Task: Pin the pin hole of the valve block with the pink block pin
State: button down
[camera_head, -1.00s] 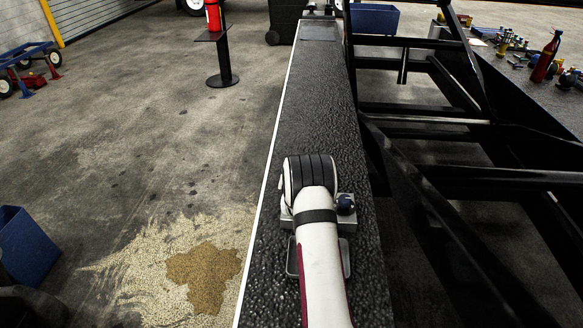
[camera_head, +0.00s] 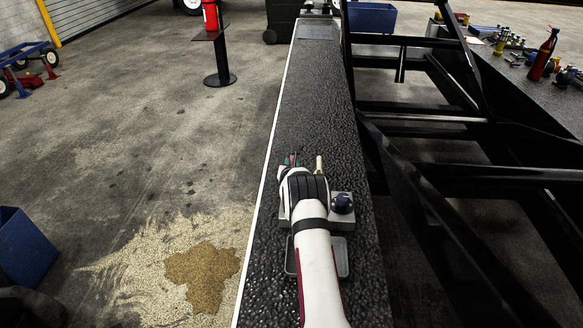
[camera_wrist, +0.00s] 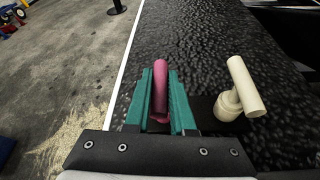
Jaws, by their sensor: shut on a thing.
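The pink block pin (camera_wrist: 160,88) is between the green fingers of my gripper (camera_wrist: 160,76) in the wrist view, and the gripper is shut on it. A grey block with a dark blue knob (camera_head: 342,203), which looks like the valve block (camera_head: 341,225), sits partly under my wrist. The pin hole is not visible. A cream T-shaped piece (camera_wrist: 241,91) stands right of the fingers, apart from them.
A grey tray (camera_head: 341,256) lies on the belt (camera_head: 318,100) under my forearm. A black metal frame (camera_head: 455,180) runs along the belt's right side. The belt beyond the gripper is clear. A cluttered table (camera_head: 510,75) stands at far right.

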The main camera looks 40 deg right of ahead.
jog(key=shift+r, duration=0.1)
dwell(0.3)
jog(key=shift+r, duration=0.3)
jog(key=r, duration=0.2)
jog(key=s+r, duration=0.1)
jog(key=r, duration=0.1)
jog(key=shift+d, duration=0.25)
jog(key=s+d+r, duration=0.4)
jog(key=s+r, duration=0.2)
jog(key=s, duration=0.4)
jog(key=shift+r, duration=0.15)
jog(key=c, duration=1.3)
grip_release()
jog(key=shift+a, duration=0.1)
grip_shut()
jog(key=shift+a, duration=0.1)
jog(key=a+r+n+t+y, duration=0.1)
jog(key=a+n+y, duration=0.2)
jog(key=a, duration=0.5)
jog(key=s+a+r+n+t+y, duration=0.1)
jog(key=a+n+t+y, duration=0.1)
jog(key=a, duration=0.5)
jog(key=shift+s+a+r+n+y, duration=0.15)
jog(key=shift+s+a+n+y, duration=0.1)
jog(key=shift+a+n+y, duration=0.25)
